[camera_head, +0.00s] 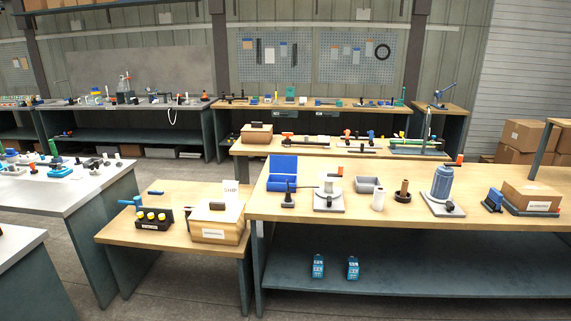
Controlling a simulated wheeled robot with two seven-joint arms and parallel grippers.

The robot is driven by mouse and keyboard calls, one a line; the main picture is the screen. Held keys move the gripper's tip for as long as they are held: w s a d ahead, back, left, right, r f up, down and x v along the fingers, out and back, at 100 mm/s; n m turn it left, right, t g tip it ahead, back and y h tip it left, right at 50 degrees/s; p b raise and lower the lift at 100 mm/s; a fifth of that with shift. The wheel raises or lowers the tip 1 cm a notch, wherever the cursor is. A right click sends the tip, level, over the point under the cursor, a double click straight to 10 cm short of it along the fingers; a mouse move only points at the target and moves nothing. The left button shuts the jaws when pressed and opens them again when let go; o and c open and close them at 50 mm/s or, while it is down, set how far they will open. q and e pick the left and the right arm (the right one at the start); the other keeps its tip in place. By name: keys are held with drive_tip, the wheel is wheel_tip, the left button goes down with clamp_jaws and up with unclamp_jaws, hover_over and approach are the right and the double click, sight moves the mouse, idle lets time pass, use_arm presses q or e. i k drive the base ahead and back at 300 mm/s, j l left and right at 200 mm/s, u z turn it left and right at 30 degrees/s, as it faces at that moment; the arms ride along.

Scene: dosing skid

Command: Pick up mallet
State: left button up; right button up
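No mallet can be made out for certain at this size. A small upright brown piece on a dark round base (403,190) stands on the long wooden workbench (330,207); I cannot tell what it is. A blue piece with a bar-like top (131,202) is on the low wooden table (125,233), beside a dark rack with yellow knobs (153,218); it is too small to identify. Neither of my grippers shows in the view.
The workbench also holds an open blue case (283,172), a grey tray (369,185), a blue-grey canister (442,183) and a cardboard box (531,197). A labelled box (215,232) stands on the low table. Floor (180,295) shows in front of it.

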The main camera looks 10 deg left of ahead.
sight(130, 204)
drive_tip(key=i+j+u, duration=0.1)
drive_tip(key=i+u, duration=0.7)
drive_tip(key=i+l+u, duration=0.25)
drive_tip(key=u, duration=0.15)
drive_tip(key=i+l+u, duration=0.4)
drive_tip(key=i+j+u, duration=0.1)
drive_tip(key=i+u, duration=0.15)
drive_tip(key=i, duration=0.55)
drive_tip(key=i+u, duration=0.25)
drive_tip(key=i, duration=0.5)
drive_tip(key=i+l+u, duration=0.25)
drive_tip(key=i, duration=0.55)
